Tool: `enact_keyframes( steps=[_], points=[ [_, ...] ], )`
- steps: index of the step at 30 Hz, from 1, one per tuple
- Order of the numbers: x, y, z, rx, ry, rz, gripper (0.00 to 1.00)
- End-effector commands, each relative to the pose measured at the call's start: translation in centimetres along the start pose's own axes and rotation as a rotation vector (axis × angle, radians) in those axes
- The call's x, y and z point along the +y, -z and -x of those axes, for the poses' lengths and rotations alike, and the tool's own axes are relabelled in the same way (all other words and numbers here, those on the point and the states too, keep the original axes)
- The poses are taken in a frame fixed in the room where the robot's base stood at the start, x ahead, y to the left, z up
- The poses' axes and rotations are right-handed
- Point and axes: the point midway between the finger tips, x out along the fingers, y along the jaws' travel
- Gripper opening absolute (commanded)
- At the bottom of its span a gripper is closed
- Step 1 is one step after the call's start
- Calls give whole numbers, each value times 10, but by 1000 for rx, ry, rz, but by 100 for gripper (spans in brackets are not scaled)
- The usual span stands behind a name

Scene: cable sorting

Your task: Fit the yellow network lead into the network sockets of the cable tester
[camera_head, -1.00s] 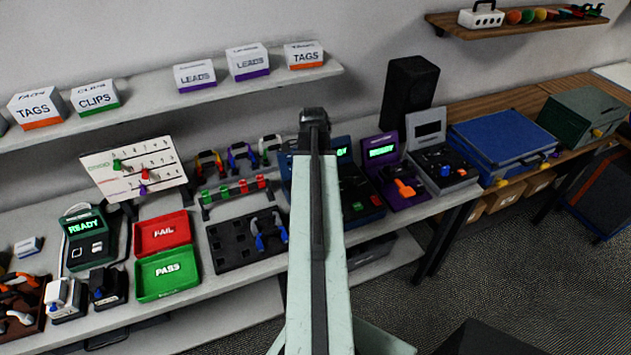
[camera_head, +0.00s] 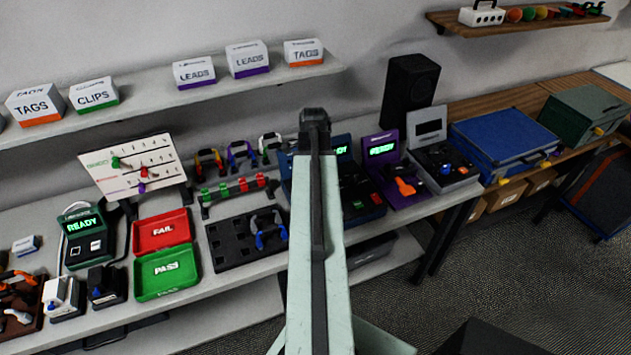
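Short leads hang on a rack at the back of the bench. I cannot tell for sure which is the yellow network lead. Three testers show lit READY screens: a dark green one (camera_head: 87,245) at the left, a dark blue one (camera_head: 362,198) partly behind my arm, and a purple one (camera_head: 384,172). Their labels are too small to read, so I cannot tell which has network sockets. My arm rises through the middle; my gripper is not visible.
Red FAIL (camera_head: 163,245) and green PASS (camera_head: 149,287) trays lie beside the green tester. A black slotted block (camera_head: 226,247) holds a blue-handled lead. A blue case (camera_head: 500,137) stands at the right.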

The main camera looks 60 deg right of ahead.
Motion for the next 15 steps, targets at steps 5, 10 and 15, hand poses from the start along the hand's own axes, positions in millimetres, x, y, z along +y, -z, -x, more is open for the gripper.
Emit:
enact_keyframes(
  steps=[5,10,15],
  points=[
    [0,0,0,0,0,0,0],
    [0,0,-2,0,0,0,0],
    [0,0,-6,0,0,0,0]
  ],
)
